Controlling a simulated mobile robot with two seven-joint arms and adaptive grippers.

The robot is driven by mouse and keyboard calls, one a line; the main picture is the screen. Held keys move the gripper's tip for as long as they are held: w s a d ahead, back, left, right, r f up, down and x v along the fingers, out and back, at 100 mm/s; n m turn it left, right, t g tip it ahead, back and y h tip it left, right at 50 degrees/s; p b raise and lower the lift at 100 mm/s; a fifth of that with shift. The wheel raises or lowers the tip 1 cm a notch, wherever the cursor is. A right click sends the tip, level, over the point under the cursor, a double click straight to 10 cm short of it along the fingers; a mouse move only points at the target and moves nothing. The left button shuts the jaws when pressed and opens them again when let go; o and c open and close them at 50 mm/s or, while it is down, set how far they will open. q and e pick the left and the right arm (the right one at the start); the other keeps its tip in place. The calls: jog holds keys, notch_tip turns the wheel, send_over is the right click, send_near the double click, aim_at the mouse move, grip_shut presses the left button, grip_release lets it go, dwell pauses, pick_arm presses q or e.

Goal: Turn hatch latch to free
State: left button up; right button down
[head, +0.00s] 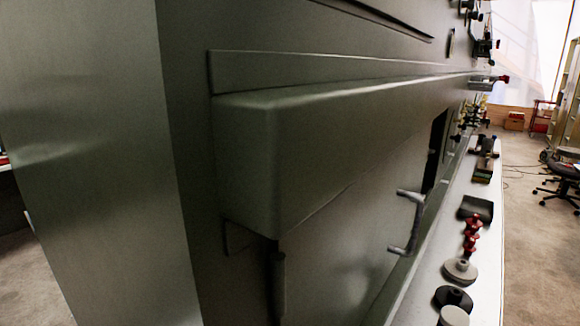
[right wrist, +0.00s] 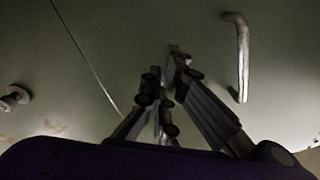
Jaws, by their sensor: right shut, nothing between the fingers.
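A greenish-grey hatch panel fills most of the right wrist view. A small round metal fitting (right wrist: 15,98), which may be the latch, sits at its left edge; I cannot tell its setting. A pale bar handle (right wrist: 240,57) stands on the panel at upper right, right of my right gripper. My right gripper (right wrist: 175,62) is shut and empty, apart from both fittings, its tips over the panel. A thin seam runs left of it. In the head view a similar handle (head: 408,222) stands on the grey-green wall. Neither gripper shows in the head view.
A long boxy ledge (head: 340,125) juts from the wall. A narrow white bench (head: 480,238) runs along the wall at right, holding a dark tray (head: 475,208), red clamps (head: 471,233) and round discs (head: 460,270). Open floor and a chair (head: 560,185) lie beyond.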

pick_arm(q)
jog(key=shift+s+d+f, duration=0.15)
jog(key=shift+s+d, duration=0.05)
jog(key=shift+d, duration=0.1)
pick_arm(e)
jog(key=shift+w+d+f, duration=0.15)
jog(key=shift+f, duration=0.05)
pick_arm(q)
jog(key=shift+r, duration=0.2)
pick_arm(e)
jog(key=shift+w+d+f, duration=0.15)
jog(key=shift+w, duration=0.05)
pick_arm(q)
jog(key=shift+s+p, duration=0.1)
jog(key=shift+p, duration=0.2)
pick_arm(e)
jog(key=shift+w+f, duration=0.15)
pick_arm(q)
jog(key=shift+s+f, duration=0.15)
pick_arm(e)
jog(key=shift+w+f, duration=0.1)
jog(key=shift+f, duration=0.1)
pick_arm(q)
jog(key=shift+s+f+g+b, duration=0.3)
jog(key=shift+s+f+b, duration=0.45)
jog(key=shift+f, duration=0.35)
pick_arm(e)
jog(key=v, duration=0.6)
